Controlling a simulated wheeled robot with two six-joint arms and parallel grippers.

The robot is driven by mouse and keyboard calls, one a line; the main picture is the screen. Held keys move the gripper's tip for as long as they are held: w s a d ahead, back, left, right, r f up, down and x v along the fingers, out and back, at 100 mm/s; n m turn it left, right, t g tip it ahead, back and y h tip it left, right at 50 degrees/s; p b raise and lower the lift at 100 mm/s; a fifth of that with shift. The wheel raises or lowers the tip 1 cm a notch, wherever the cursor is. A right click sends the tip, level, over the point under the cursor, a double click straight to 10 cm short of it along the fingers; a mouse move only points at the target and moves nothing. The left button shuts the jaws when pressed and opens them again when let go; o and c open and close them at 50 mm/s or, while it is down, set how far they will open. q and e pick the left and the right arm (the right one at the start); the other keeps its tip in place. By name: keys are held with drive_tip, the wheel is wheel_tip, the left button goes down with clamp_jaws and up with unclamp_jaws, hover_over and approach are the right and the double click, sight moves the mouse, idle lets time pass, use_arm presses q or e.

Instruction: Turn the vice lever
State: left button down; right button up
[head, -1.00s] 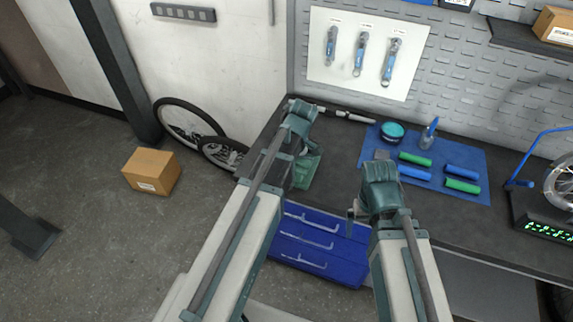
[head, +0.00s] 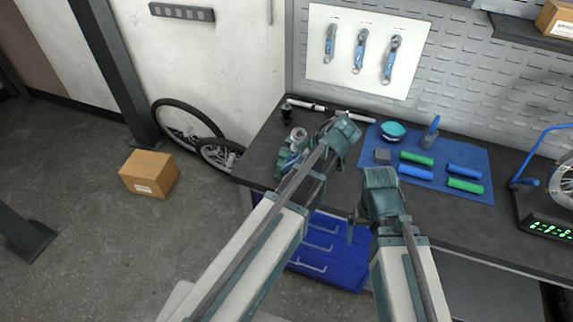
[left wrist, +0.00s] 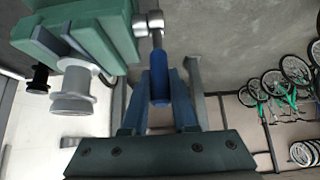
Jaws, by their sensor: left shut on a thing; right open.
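The green vice (head: 282,165) stands at the left end of the dark workbench, partly covered by my left arm. It also shows at the upper left of the left wrist view (left wrist: 105,32). Its lever has a blue grip (left wrist: 160,85) below a metal joint. My left gripper (left wrist: 160,98) is shut on the blue grip, one finger on each side. In the head view, my left wrist and arm hide most of this contact. My right gripper (head: 355,220) is open, apart from the vice, near the bench's front edge; its wrist hides part of it.
A blue mat (head: 478,190) on the bench holds green and blue grips and a teal round tin (head: 393,131). A white-and-black bar (head: 330,110) lies behind the vice. Blue drawers (head: 325,262) are below. A cardboard box (head: 149,173) and wheels (head: 187,122) are at left.

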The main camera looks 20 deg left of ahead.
use_arm(q)
drive_tip(key=shift+s+d+f, duration=0.1)
drive_tip(key=shift+d, duration=0.15)
use_arm(e)
drive_tip(key=shift+f, duration=0.2)
use_arm(q)
drive_tip(key=c, duration=0.7)
unclamp_jaws()
drive_tip(key=shift+r, duration=0.2)
use_arm(e)
drive_tip(key=shift+r, duration=0.15)
